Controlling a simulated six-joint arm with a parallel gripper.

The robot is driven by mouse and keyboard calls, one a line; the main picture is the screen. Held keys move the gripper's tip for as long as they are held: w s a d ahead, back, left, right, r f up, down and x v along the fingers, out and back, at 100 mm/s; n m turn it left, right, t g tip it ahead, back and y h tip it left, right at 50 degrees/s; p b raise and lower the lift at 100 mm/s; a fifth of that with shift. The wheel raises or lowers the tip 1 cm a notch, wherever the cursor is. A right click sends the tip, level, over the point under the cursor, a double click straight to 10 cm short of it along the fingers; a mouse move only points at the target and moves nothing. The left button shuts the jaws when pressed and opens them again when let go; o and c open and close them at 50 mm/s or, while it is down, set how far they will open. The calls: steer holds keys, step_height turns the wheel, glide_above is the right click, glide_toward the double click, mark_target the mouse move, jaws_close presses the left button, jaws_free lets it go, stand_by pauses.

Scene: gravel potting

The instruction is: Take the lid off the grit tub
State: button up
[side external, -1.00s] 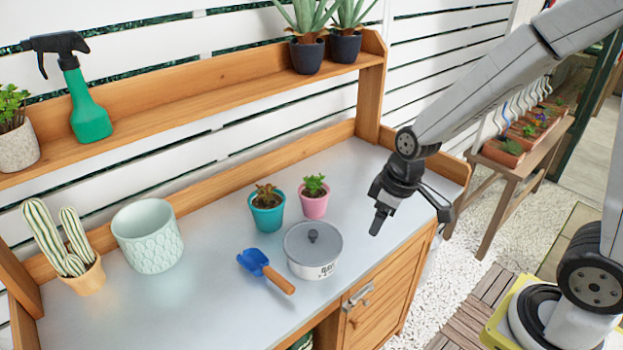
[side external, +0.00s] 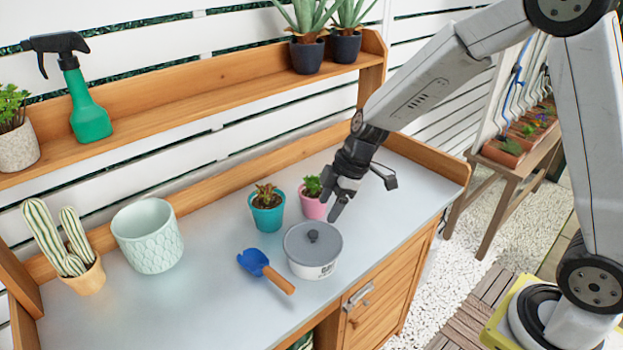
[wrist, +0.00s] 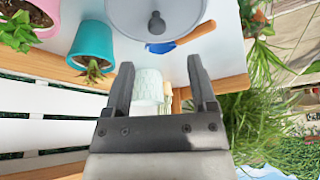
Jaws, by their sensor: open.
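The grit tub (side external: 314,268) is a pale round pot with dark lettering on its front, standing on the metal worktop. Its grey lid (side external: 324,247) with a dark knob (side external: 313,236) sits on top. My gripper (side external: 336,206) is open and empty, above and to the upper right of the lid, apart from it. In the wrist view the lid (wrist: 180,18) and knob (wrist: 157,24) show at the top, beyond the open fingers (wrist: 160,85).
A teal pot (side external: 267,217) and a pink pot (side external: 312,207) with small plants stand behind the tub. A blue trowel (side external: 253,262) with a wooden handle lies to its left. A pale green pot (side external: 148,240) and a cactus pot (side external: 88,278) are farther left. The worktop's right end is clear.

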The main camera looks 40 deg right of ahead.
mark_target(313, 232)
steer(key=shift+x, duration=1.3)
steer(key=shift+x, duration=2.55)
steer(key=shift+w, duration=0.2)
jaws_close()
